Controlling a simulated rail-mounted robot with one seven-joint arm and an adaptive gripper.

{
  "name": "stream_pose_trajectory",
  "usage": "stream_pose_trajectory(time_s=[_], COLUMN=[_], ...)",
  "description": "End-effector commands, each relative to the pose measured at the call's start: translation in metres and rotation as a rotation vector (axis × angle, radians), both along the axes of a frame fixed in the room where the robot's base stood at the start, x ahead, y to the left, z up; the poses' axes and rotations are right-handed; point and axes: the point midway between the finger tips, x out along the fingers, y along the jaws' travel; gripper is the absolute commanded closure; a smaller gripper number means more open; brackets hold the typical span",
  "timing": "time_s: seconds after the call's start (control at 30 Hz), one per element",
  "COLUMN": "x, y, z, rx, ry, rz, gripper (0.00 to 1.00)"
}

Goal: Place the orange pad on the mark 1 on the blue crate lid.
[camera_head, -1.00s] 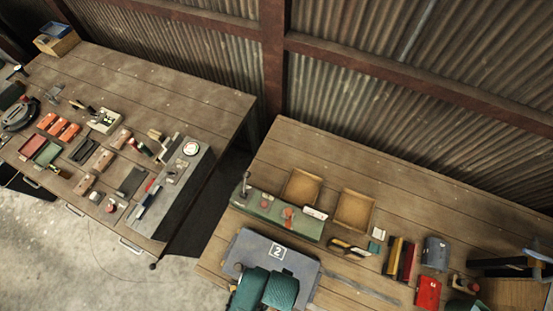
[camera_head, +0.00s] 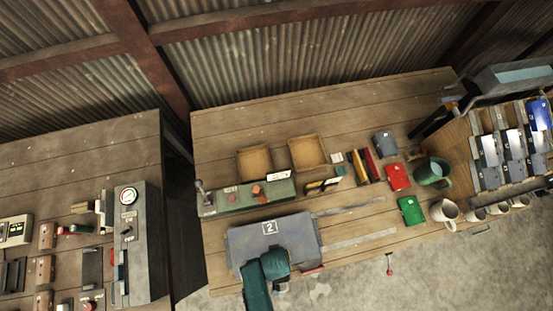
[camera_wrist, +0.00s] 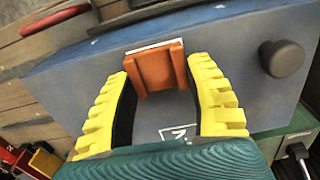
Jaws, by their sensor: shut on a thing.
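The blue-grey crate lid (camera_head: 303,235) lies flat on the wooden bench in the head view, and its surface fills much of the wrist view (camera_wrist: 235,95). A white mark 2 (camera_head: 269,228) shows on it; part of a mark (camera_wrist: 178,131) also shows in the wrist view. I cannot make out a mark 1. My gripper (camera_wrist: 163,66), with yellow fingers, is shut on the orange pad (camera_wrist: 156,70) over the lid. A white strip shows at the pad's far edge. Whether the pad touches the lid is unclear. In the head view my teal hand hides the fingers and pad.
A black knob (camera_wrist: 281,58) stands on the lid, right of the gripper. A green control box (camera_head: 245,197) stands behind the lid. Two shallow wooden trays (camera_head: 307,153) lie farther back. Red and green cases and mugs (camera_head: 444,212) stand to the right.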

Motion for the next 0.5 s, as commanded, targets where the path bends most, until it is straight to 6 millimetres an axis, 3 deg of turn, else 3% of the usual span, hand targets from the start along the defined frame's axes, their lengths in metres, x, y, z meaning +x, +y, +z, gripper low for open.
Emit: stream_pose_trajectory(time_s=[0.23, 0.27, 0.3, 0.37, 0.5], x=[-0.0001, 0.0000, -0.0001, -0.0001, -0.0002], y=[0.0000, 0.0000, 0.0000, 0.0000, 0.0000], z=[-0.0030, -0.0024, -0.0019, -0.0019, -0.0018], rx=[0.000, 0.000, 0.000, 0.000, 0.000], ry=[0.000, 0.000, 0.000, 0.000, 0.000], rz=[0.000, 0.000, 0.000, 0.000, 0.000], gripper=[0.74, 0.42, 0.35, 0.23, 0.22])
